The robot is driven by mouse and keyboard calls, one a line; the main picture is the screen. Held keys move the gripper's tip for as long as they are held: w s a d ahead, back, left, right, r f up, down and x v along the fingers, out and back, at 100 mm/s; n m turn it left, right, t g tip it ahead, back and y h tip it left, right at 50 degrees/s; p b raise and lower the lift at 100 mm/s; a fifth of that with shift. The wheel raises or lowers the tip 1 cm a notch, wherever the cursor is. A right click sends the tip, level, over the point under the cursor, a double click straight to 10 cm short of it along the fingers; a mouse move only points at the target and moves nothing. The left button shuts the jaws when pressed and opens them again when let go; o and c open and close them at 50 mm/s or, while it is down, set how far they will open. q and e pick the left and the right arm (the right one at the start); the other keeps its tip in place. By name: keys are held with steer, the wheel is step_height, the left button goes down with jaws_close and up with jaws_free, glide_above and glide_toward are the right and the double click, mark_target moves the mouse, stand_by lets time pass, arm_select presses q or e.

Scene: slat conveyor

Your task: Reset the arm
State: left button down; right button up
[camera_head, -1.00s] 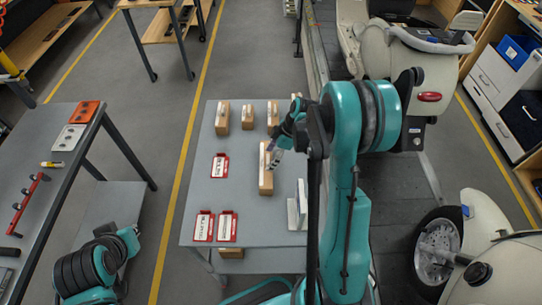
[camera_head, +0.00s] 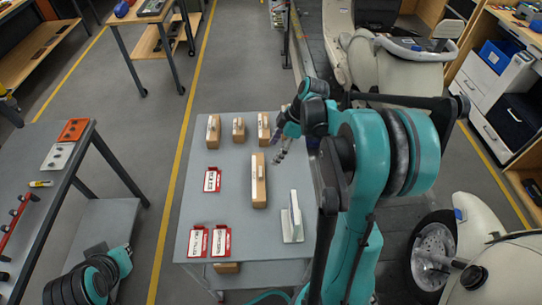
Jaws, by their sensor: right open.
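My right arm rises on the right side of the head view. Its gripper (camera_head: 281,148) is open and empty, above the right edge of the grey table (camera_head: 205,265). It is up and to the right of a wooden block with a white strip (camera_head: 259,182), apart from it. On the left, part of my left arm (camera_head: 92,277) shows low in the picture; its gripper cannot be made out.
Wooden blocks (camera_head: 214,131) line the table's far edge. Red-framed cards (camera_head: 212,180) lie on its left side and front. A white bracket (camera_head: 292,222) stands at right. White scooters (camera_head: 405,80) stand beyond. A dark workbench (camera_head: 85,160) is at left.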

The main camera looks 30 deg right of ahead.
steer(key=shift+d+r, duration=0.1)
steer(key=shift+r, duration=0.15)
stand_by(0.3)
steer(key=s+a+f+m+t+h+b, duration=0.2)
steer(key=s+a+f+m+b, duration=0.1)
steer(key=s+a+m+b, duration=0.3)
steer(key=s+a+f+m+t+h+b, duration=0.2)
steer(key=s+a+f+m+t+b, duration=0.1)
steer(key=s+a+m+b, duration=0.3)
steer(key=shift+s+a+f+m+b, duration=0.35)
steer(key=shift+s+a, duration=0.3)
steer(key=shift+s, duration=0.45)
